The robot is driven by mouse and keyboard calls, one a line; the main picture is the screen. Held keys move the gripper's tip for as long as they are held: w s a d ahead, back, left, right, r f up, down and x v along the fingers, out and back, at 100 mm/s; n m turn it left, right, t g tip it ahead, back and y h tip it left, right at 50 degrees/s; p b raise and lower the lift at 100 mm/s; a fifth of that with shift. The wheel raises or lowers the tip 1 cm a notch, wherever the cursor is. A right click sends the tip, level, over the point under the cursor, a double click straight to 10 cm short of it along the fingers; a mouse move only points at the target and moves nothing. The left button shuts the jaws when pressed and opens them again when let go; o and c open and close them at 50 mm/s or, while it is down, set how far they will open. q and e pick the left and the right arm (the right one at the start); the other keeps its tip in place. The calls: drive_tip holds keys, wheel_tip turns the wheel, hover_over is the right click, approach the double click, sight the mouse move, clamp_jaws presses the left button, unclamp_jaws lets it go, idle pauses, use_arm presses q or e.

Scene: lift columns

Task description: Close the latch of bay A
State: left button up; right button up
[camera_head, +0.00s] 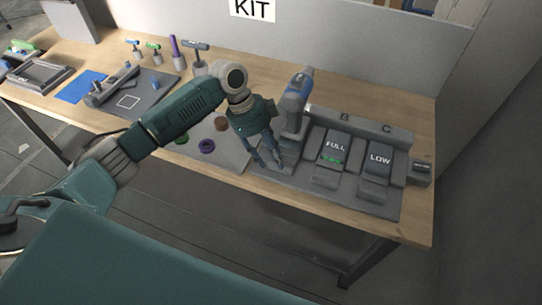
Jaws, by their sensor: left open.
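The charging dock (327,197) lies at the right end of the wooden bench. Its back rail carries the letters B and C; the letter for bay A is hidden. A grey drill with a blue top (297,93) stands at the left bay, which I take as bay A. Its latch is hidden or too small to make out. My left gripper (268,165) points down just in front of this bay, open, its fingers near the dock's left end. I cannot tell whether they touch anything. My right gripper is not in view.
Batteries marked FULL (334,147) and LOW (378,160) sit in bays B and C. Several upright tools, a blue sheet (82,86) and a grey tray (40,75) are farther left. A grey panel stands behind.

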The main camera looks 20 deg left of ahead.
use_arm(q)
drive_tip(key=v, duration=1.1)
drive_tip(key=shift+a+r, duration=0.15)
drive_tip(key=shift+r, duration=0.15)
